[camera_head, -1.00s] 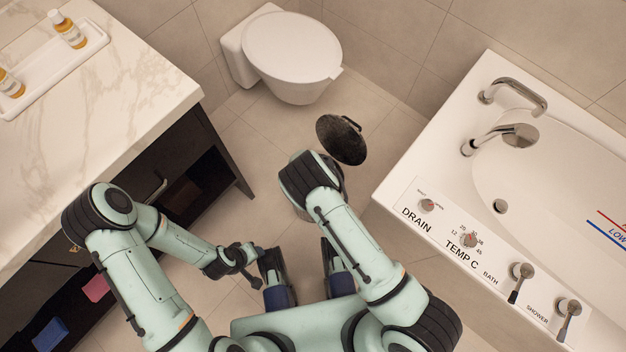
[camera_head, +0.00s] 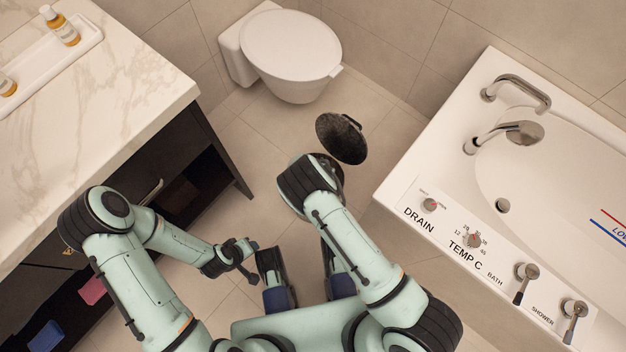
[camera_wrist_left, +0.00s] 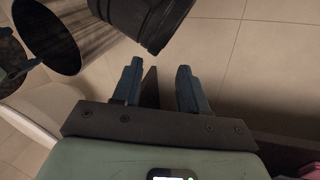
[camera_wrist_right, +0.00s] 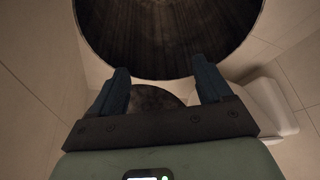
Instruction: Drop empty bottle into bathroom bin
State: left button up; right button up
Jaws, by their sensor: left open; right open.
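The bin (camera_head: 334,172) stands on the floor in the middle of the head view, partly hidden by my right arm. Its round black lid (camera_head: 341,138) is swung open towards the toilet. My right gripper (camera_wrist_right: 162,75) is open and empty at the bin; its wrist view looks into the dark opening (camera_wrist_right: 165,35), where no bottle shows. My left gripper (camera_head: 240,255) is open and empty, low beside the cabinet; it also shows in the left wrist view (camera_wrist_left: 160,72).
A marble counter (camera_head: 120,85) over a dark cabinet is on the left. The toilet (camera_head: 292,50) is at the back, and the white bathtub (camera_head: 400,185) with taps is on the right. Floor is clear between the cabinet and the bin.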

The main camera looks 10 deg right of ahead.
jog(key=shift+r, duration=0.1)
pick_arm(q)
jog(key=s+d+r+g+h+p, duration=0.1)
jog(key=s+d+r+g+p, duration=0.1)
jog(key=s, duration=0.4)
notch_tip(320, 180, up, 3)
jog(key=shift+d+f+p, duration=0.15)
jog(key=shift+d+p, duration=0.35)
jog(key=shift+p, duration=0.45)
pick_arm(e)
jog(key=v, duration=1.3)
pick_arm(q)
jog(key=shift+s, duration=0.1)
pick_arm(e)
jog(key=shift+s+r, duration=0.1)
pick_arm(q)
jog(key=shift+m, duration=0.3)
